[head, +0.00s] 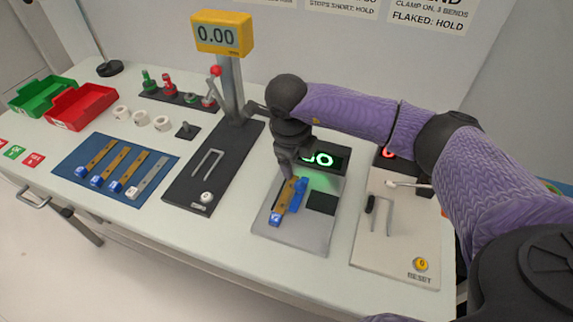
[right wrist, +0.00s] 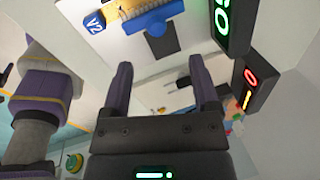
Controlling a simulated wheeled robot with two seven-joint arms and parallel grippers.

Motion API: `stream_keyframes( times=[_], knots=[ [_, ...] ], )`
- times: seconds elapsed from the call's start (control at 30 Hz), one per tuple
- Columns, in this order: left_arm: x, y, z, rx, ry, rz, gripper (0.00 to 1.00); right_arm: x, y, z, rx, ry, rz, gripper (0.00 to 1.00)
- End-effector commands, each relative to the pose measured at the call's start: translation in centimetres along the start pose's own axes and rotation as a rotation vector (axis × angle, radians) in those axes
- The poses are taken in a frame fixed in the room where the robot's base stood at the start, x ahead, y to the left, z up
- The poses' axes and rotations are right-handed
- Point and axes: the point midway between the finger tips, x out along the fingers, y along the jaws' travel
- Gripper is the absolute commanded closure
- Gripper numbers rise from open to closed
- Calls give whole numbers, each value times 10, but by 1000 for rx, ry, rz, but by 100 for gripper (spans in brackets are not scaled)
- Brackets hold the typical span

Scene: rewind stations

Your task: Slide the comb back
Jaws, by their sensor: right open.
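A grey plate station (head: 262,225) near the table's middle holds a tan strip (head: 285,200) with a blue end block (head: 275,218). The blue comb (head: 298,193) lies along the strip's right side. My right gripper (head: 287,172) is above the strip's far end, pointing down and partly hiding it. The right wrist view shows its two fingers apart with nothing between them (right wrist: 161,75). That view also shows the blue comb (right wrist: 157,27) with a knob, beside the tan strip (right wrist: 125,10) and its V2 tag (right wrist: 95,22). My left gripper is not in view.
A display (head: 325,157) lit green stands behind the plate, close to my gripper. A blue mat (head: 70,165) with several strips is at left. A pale station (head: 390,255) with a yellow button is at right.

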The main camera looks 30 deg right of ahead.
Motion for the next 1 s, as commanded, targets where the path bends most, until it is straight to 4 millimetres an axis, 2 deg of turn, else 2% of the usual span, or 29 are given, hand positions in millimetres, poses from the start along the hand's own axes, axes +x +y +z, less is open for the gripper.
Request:
stream_keyframes(
  times=[0.2, 0.4, 0.53, 0.73, 0.77, 1.0],
  knots=[
    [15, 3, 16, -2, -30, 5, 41, 54, 3, -1, -2, 6, 5, 22],
    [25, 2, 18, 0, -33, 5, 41, 89, 3, 0, -4, 2, 6, 22],
    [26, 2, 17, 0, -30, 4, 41, 95, 3, 0, -4, 0, 6, 22],
    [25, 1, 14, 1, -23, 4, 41, 94, 3, 0, -4, -2, 6, 22],
    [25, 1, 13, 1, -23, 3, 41, 94, 3, 0, -4, -2, 6, 26],
    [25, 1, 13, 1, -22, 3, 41, 94, 3, 0, -4, -2, 7, 77]
  ],
)
